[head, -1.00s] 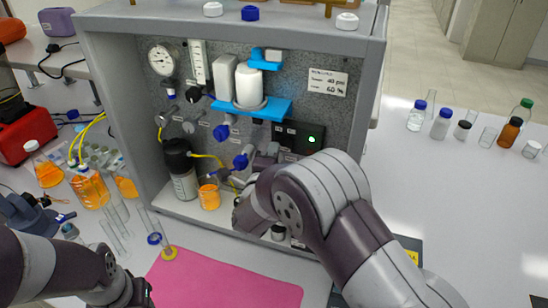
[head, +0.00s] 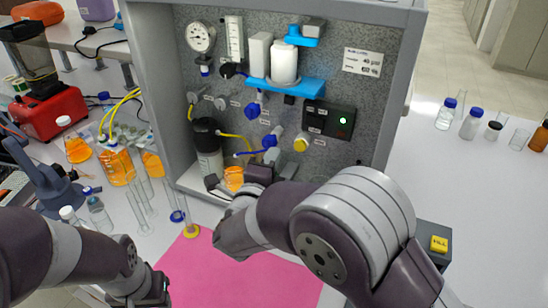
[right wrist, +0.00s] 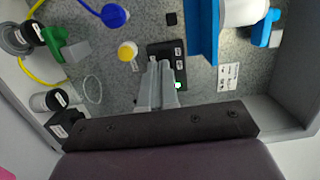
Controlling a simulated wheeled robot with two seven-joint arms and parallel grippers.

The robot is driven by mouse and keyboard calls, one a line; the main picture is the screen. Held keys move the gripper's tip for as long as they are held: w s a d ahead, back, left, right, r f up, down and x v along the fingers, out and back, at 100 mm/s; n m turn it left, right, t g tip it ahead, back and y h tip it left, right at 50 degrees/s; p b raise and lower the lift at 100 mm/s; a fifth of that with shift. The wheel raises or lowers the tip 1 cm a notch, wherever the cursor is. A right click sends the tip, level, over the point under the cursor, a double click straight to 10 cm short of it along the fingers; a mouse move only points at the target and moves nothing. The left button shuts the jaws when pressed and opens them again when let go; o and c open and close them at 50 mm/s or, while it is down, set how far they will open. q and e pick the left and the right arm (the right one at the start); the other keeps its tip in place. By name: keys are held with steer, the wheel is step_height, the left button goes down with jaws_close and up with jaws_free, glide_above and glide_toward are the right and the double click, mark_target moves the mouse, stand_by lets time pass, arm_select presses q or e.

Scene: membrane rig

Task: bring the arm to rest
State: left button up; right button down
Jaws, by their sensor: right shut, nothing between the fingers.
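My right arm reaches in from the lower right of the head view. Its right gripper (head: 288,164) is in front of the lower part of the rig's panel, below the black controller box (head: 330,119) with its green light. In the right wrist view the two grey fingers (right wrist: 158,68) are together with nothing between them. The controller box (right wrist: 168,50) shows behind them. My left gripper (head: 152,292) is low at the left of the head view, dark and partly cut off, and its jaws cannot be made out.
The grey rig cabinet (head: 400,100) holds a yellow knob (head: 301,143), blue valves, a blue shelf (head: 300,87) and a dark-capped bottle (head: 206,145). A pink mat (head: 240,280) lies in front. Glassware with orange liquid (head: 117,165) stands at the left, bottles (head: 471,123) at the right.

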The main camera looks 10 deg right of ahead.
steer(key=s+a+f+n+g+y, duration=0.2)
steer(key=a+f+n+g+y, duration=0.15)
steer(key=f+n+y, duration=0.35)
steer(key=s+a+f+n+g+y, duration=0.25)
steer(key=a+f+n, duration=0.2)
steer(key=n, duration=0.35)
steer(key=s+d+f+n+g, duration=0.5)
steer(key=s+d+n+g, duration=0.25)
steer(key=s, duration=0.35)
steer(key=s+d+h, duration=0.1)
steer(key=s+d, duration=0.2)
steer(key=d, duration=0.2)
steer(key=s+d+r+g+h, duration=0.1)
steer(key=s+d, duration=0.2)
steer(key=d, duration=0.2)
steer(key=shift+d+r+n, duration=0.2)
steer(key=shift+d+n, duration=0.15)
steer(key=shift+d, duration=0.05)
steer(key=shift+g, duration=0.25)
